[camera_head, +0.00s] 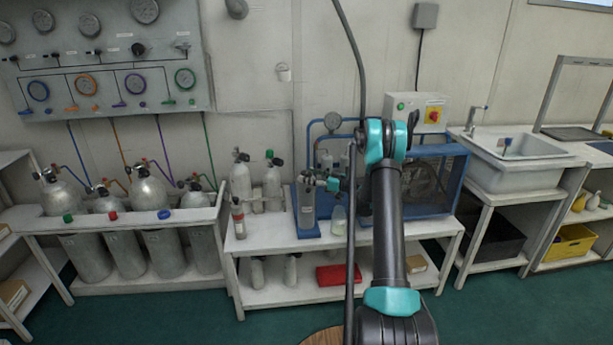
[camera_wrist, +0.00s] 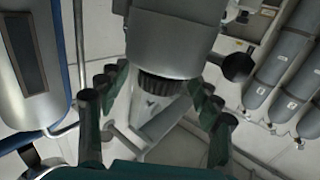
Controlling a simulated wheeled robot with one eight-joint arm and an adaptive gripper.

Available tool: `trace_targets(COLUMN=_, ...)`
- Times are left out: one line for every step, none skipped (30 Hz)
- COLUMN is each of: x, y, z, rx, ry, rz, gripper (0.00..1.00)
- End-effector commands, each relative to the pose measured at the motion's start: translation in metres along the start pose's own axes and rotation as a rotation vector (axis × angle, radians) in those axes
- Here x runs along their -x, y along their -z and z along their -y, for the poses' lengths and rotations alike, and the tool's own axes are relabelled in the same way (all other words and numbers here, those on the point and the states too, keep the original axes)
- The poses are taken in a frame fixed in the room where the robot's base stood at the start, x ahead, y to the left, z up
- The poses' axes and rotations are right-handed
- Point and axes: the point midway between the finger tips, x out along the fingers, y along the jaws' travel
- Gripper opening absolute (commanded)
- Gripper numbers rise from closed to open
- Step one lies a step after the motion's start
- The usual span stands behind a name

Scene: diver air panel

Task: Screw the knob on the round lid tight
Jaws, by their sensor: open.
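In the wrist view a dark ribbed knob (camera_wrist: 165,88) shows at the end of a grey body (camera_wrist: 175,45). My gripper (camera_wrist: 160,80) is open, with its dark fingers on either side of the knob and gaps visible on both sides. I cannot tell the depth between fingers and knob. In the head view a grey cylinder (camera_head: 307,212) stands upright on a blue base, and my gripper (camera_head: 328,182) is beside its top fittings. The round lid cannot be made out clearly, and the knob's seating cannot be judged.
A blue-framed compressor (camera_head: 430,185) stands right of the cylinder on the white bench (camera_head: 270,238). Small cylinders (camera_head: 241,180) stand to the left. A clear bottle (camera_head: 339,218) is close to the right of the cylinder. In the wrist view a black round knob (camera_wrist: 238,66) sticks out nearby.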

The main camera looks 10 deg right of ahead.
Motion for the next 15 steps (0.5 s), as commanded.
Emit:
trace_targets(x=-0.0061, y=-0.0001, z=0.0005, rx=0.000, ry=0.002, rz=0.000, gripper=0.65)
trace_targets(x=-0.0086, y=-0.0001, z=0.0005, rx=0.000, ry=0.002, rz=0.000, gripper=0.65)
trace_targets(x=-0.0111, y=-0.0001, z=0.0003, rx=0.000, ry=0.002, rz=0.000, gripper=0.65)
trace_targets(x=-0.0125, y=-0.0001, z=0.0002, rx=0.000, ry=0.001, rz=0.000, gripper=0.65)
trace_targets(x=-0.0137, y=-0.0001, z=0.0001, rx=0.000, ry=0.001, rz=0.000, gripper=0.65)
trace_targets(x=-0.0148, y=-0.0001, z=0.0000, rx=0.000, ry=0.001, rz=0.000, gripper=0.65)
trace_targets(x=-0.0154, y=-0.0001, z=-0.0001, rx=0.000, ry=0.000, rz=0.000, gripper=0.65)
trace_targets(x=-0.0158, y=-0.0001, z=-0.0001, rx=0.000, ry=0.000, rz=0.000, gripper=0.65)
trace_targets(x=-0.0160, y=-0.0001, z=-0.0001, rx=0.000, ry=0.000, rz=0.000, gripper=0.65)
trace_targets(x=-0.0160, y=-0.0001, z=-0.0002, rx=0.000, ry=0.000, rz=0.000, gripper=0.65)
trace_targets(x=-0.0160, y=0.0000, z=-0.0001, rx=0.000, ry=0.000, rz=0.000, gripper=0.65)
trace_targets(x=-0.0159, y=0.0000, z=-0.0001, rx=0.000, ry=0.000, rz=0.000, gripper=0.65)
trace_targets(x=-0.0159, y=0.0000, z=-0.0001, rx=0.000, ry=0.000, rz=0.000, gripper=0.65)
trace_targets(x=-0.0159, y=0.0000, z=-0.0001, rx=0.000, ry=0.000, rz=0.000, gripper=0.65)
trace_targets(x=-0.0159, y=0.0000, z=0.0000, rx=0.000, ry=0.000, rz=0.000, gripper=0.62)
